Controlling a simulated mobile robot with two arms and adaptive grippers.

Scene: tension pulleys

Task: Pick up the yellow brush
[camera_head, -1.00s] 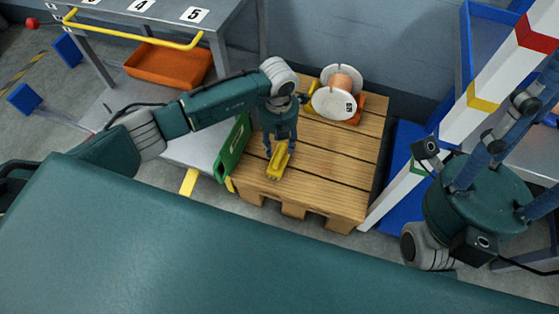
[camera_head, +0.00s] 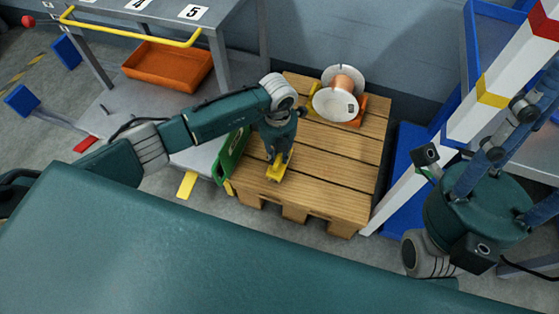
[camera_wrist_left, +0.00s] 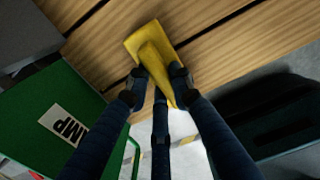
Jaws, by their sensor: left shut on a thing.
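The yellow brush (camera_head: 276,174) is on or just above the wooden pallet, near its front left edge. It also shows in the left wrist view (camera_wrist_left: 151,43), with its wide block towards the top and its handle between the fingers. My left gripper (camera_head: 279,157) points down over the brush and its fingers are closed on the handle from both sides. The fingers cover part of the handle. I cannot tell whether the brush touches the boards.
The wooden pallet (camera_head: 335,165) has free boards right of the brush. A white spool with copper wire (camera_head: 336,101) stands at its back. A green box (camera_head: 232,152) is close on the left. A white post (camera_head: 459,128) rises at the right.

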